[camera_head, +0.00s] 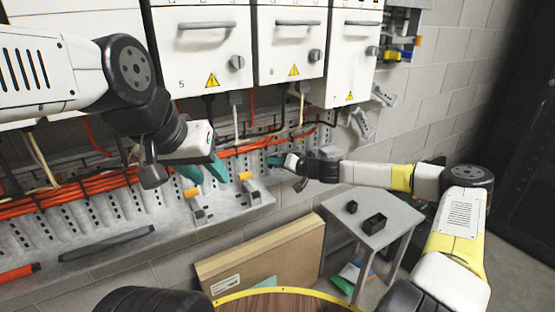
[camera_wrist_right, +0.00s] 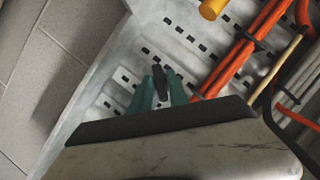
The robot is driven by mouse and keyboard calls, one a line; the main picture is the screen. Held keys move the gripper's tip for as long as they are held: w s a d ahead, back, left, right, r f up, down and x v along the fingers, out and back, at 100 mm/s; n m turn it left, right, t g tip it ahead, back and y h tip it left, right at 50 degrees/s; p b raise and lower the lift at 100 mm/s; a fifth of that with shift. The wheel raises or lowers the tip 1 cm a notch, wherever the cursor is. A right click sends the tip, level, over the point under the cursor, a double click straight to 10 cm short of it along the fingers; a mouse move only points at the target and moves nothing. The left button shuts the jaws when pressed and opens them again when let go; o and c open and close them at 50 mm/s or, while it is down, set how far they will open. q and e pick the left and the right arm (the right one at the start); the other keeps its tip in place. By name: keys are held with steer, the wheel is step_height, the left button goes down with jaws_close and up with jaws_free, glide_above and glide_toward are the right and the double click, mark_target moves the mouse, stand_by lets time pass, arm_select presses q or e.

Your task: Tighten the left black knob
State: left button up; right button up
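My left gripper (camera_head: 205,170) is open, its two teal fingers apart above the perforated grey tray. Two small clamps with yellow cylinders sit on the tray, one at left (camera_head: 190,193) and one at right (camera_head: 246,177); any black knob on them is too small to tell in the head view. My right gripper (camera_head: 273,160) is at the tray's right end. In the right wrist view its teal fingers (camera_wrist_right: 161,88) lie on both sides of an upright black knob (camera_wrist_right: 160,80), which fills the gap between them. I cannot tell whether this is the left knob.
Orange cables (camera_head: 75,190) run along the back of the tray (camera_head: 120,213). White numbered drive cabinets (camera_head: 203,50) hang above. A cardboard box (camera_head: 270,255) and a small grey table (camera_head: 372,213) with black parts stand below. A dark bar (camera_head: 107,243) lies at the tray's front.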

jaws_close()
steer(key=m+y, duration=0.2)
steer(key=m, duration=0.1)
steer(key=shift+d+f+m, duration=0.1)
steer(key=shift+m, duration=0.3)
steer(key=m+t+y, duration=0.1)
steer(key=m, duration=0.3)
steer(key=m+y, duration=0.2)
steer(key=m, duration=0.2)
steer(key=shift+f+t, duration=0.15)
steer(key=shift+t, duration=0.25)
steer(key=shift+m+t, duration=0.9)
steer(key=shift+m, duration=1.9)
steer(key=o, duration=0.5)
jaws_free()
